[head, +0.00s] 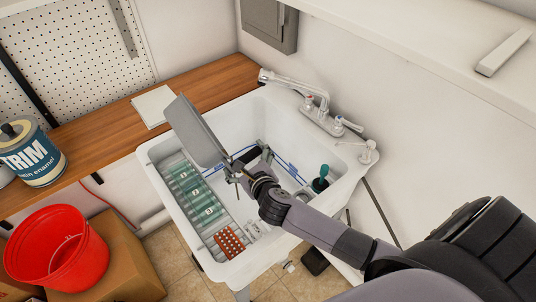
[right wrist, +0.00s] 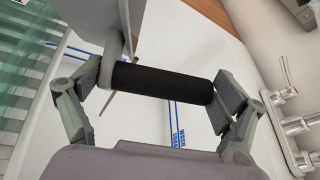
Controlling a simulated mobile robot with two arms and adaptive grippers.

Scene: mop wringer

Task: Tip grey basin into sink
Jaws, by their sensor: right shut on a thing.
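The grey basin (head: 195,130) is tilted steeply on edge above the left part of the white sink (head: 285,118). Its inside and contents cannot be made out. My right gripper (head: 254,163) is over the sink, shut on the basin's black handle (head: 246,158). In the right wrist view the handle (right wrist: 162,82) lies between the two fingers, and part of the grey basin (right wrist: 90,14) shows at the top left. My left gripper is not in view.
A faucet (head: 318,105) stands at the sink's back right. A green ribbed rack (head: 195,200), a red holed block (head: 229,242) and a teal-handled tool (head: 321,182) are at the sink. A wooden counter (head: 105,140) adjoins it; a red bucket (head: 50,250) stands at lower left.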

